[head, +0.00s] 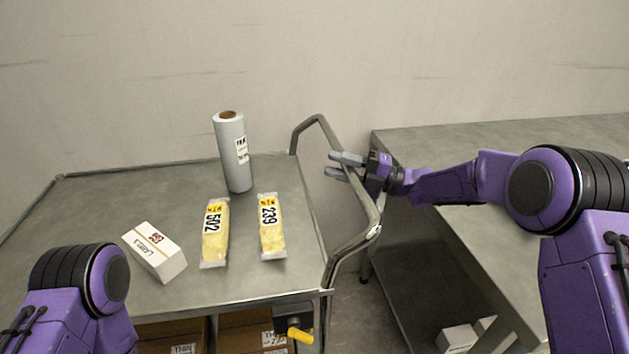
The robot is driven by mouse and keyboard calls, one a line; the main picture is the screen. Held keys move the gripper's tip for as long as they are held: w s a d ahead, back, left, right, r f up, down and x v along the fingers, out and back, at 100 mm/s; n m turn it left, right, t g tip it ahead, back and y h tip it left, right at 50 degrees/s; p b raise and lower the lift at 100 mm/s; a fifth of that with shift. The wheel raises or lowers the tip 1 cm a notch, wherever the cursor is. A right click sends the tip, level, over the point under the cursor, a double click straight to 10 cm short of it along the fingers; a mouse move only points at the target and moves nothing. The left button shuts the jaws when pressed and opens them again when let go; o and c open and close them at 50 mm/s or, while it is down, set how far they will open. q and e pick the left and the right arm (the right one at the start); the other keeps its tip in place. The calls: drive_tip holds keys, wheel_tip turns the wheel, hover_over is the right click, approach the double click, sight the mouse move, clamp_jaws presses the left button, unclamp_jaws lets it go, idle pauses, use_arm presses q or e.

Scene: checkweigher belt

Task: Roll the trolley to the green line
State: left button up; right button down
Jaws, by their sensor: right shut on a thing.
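The trolley (180,291) is a grey metal cart with a raised rim, standing in front of me to the left. Its bent tube handle (359,243) rises from its right end. My right gripper (338,166) reaches in from the right and is shut on the upper part of the handle, with its fingers around the tube. Of my left arm only the purple and black upper part shows at lower left; its gripper is out of view. I see no green line in this view.
On the trolley stand a film roll (234,152), a white box (155,251) and two yellow packs (215,233) (271,227). Cartons (250,335) fill its lower shelf, beside a yellow lever (300,335). A grey table (430,143) stands close on the right; a wall closes the back.

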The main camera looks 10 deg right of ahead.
drive_tip(key=d+b, duration=0.3)
drive_tip(key=d, duration=0.4)
drive_tip(key=shift+w+d+b, duration=0.3)
drive_tip(key=shift+d+b, duration=0.05)
drive_tip(key=shift+f, duration=0.1)
drive_tip(key=c, duration=0.9)
unclamp_jaws()
drive_tip(key=shift+a, duration=0.1)
